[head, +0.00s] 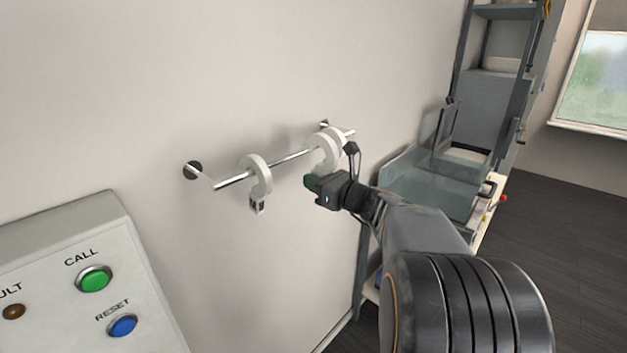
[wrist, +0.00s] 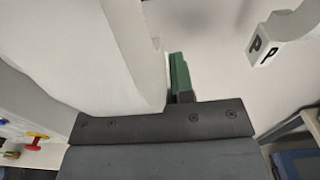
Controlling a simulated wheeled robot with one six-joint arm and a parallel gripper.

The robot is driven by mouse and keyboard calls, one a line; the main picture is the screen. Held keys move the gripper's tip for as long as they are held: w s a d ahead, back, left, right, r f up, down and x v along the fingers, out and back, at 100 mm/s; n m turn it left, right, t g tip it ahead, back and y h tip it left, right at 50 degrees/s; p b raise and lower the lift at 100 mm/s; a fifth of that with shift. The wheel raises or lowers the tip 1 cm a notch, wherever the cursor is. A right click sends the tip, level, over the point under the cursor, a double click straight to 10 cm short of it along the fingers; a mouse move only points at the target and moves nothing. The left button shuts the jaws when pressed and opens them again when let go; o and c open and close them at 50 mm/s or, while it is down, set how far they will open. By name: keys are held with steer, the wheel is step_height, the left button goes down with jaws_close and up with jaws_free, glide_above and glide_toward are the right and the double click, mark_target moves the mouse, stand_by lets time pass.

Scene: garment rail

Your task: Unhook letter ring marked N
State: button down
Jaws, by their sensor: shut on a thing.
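A white ring (head: 326,148) is at the right part of the metal rail (head: 285,163), looped over it as far as I can tell. My gripper (head: 313,184) is shut on the lower part of this ring. In the wrist view the held ring (wrist: 85,50) fills the left side, very close, beside a green finger pad (wrist: 180,75). Its letter is hidden in both views. A second white ring (head: 257,172) hangs farther left on the rail. Its end block is marked P in the wrist view (wrist: 266,47).
The rail stands out from the pale wall on two round mounts (head: 192,170). A control panel with buttons (head: 85,275) is at the lower left. A grey rack with a glass-sided tray (head: 420,180) stands to the right. The wall below the rail is clear.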

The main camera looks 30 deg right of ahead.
steer(key=p+v, duration=0.3)
steer(key=v, duration=3.2)
steer(key=shift+p, duration=0.35)
